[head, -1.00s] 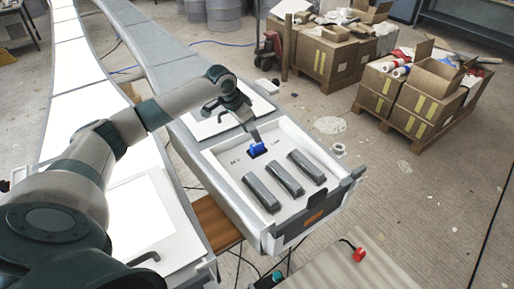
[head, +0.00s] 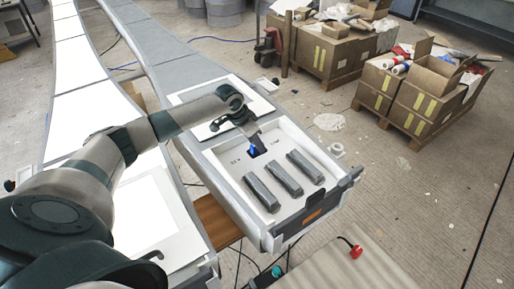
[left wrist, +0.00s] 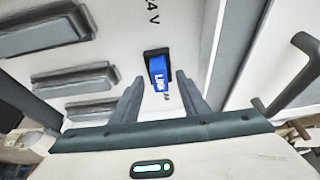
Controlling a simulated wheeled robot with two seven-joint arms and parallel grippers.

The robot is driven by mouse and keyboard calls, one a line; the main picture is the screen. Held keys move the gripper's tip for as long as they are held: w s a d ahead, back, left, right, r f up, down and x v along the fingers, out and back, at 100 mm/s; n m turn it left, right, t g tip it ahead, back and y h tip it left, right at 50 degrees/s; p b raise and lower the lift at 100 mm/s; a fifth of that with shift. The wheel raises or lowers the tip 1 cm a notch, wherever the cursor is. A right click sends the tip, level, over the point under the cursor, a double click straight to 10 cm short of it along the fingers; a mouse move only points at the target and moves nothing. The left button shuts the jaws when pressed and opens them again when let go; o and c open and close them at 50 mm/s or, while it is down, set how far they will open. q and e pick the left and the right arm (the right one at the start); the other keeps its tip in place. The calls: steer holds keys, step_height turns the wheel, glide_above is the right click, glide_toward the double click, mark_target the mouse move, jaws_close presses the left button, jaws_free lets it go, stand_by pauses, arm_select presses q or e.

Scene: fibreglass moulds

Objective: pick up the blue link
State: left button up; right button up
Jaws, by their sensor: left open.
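The blue link (left wrist: 159,76) sits at a dark slot in the white panel of a tray. In the left wrist view it lies ahead of and between the two open fingers of my left gripper (left wrist: 157,95). The fingers appear to straddle its near end; I cannot tell whether they touch it. My right gripper is in neither view.
Several grey bars (head: 284,179) lie in the white tray (head: 213,163) beside the link. A dark handle (left wrist: 310,45) is close on the right in the left wrist view. Cardboard boxes (head: 402,92) stand on pallets on the floor farther off.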

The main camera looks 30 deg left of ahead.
arm_select(q)
jaws_close()
steer(key=shift+r, duration=0.1)
steer(key=shift+w+r+b, duration=0.1)
steer(key=shift+r+b, duration=0.3)
steer(key=r+b, duration=0.2)
steer(key=r, duration=0.1)
steer(key=shift+d+r, duration=0.15)
steer(key=shift+d, duration=0.2)
steer(key=s+d+r+b, duration=0.2)
steer(key=d+r, duration=0.4)
steer(key=d, duration=0.5)
steer(key=shift+r+b, duration=0.4)
steer(key=shift+b, duration=0.3)
